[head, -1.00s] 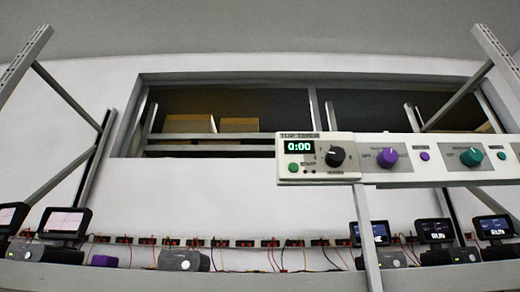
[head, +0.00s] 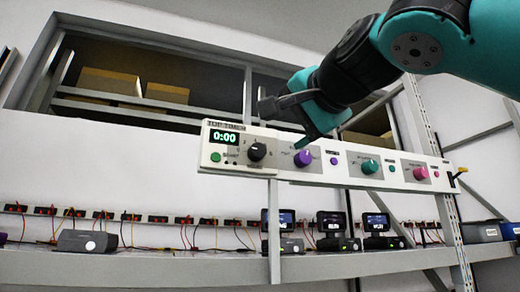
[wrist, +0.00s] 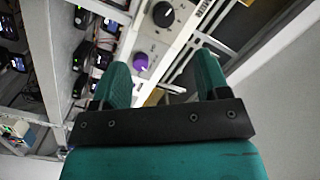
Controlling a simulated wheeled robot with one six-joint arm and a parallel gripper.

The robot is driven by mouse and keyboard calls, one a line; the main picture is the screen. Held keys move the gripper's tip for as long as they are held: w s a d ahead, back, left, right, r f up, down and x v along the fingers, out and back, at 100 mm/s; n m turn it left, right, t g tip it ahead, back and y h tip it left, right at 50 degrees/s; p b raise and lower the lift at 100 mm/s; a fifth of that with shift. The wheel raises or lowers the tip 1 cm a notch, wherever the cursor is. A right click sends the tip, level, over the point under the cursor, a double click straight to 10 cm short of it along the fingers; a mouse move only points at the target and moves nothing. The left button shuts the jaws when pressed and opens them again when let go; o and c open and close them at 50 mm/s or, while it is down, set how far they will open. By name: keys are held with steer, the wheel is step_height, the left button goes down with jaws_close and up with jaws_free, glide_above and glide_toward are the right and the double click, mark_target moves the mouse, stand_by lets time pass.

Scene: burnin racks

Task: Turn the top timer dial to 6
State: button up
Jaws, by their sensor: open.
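The top timer (head: 226,150) is the left end of a long white panel, with a green display reading 0:00. Its black dial (head: 257,152) has a light pointer mark; the number it points at is too small to read. The dial also shows at the top of the wrist view (wrist: 163,14). My gripper (head: 300,118) is above and right of the dial in the head view, apart from it. In the wrist view its two teal fingers (wrist: 162,70) are spread with nothing held between them.
Purple (head: 303,158), teal (head: 370,166) and pink (head: 421,173) knobs sit on the same panel to the right. A green start button (head: 215,157) is below the display. A lower shelf (head: 180,267) carries several small devices and cables. Cardboard boxes (head: 110,82) stand behind the wall opening.

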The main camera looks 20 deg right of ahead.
steer(key=d+r, duration=0.1)
steer(key=m+p, duration=0.1)
steer(key=p, duration=0.7)
glide_toward(260, 150)
steer(key=shift+h, duration=0.3)
steer(key=w, duration=0.6)
steer(key=w+a, duration=0.1)
steer(key=w, duration=0.2)
steer(key=shift+w, duration=0.45)
steer(key=shift+f, duration=0.1)
steer(key=c, duration=0.9)
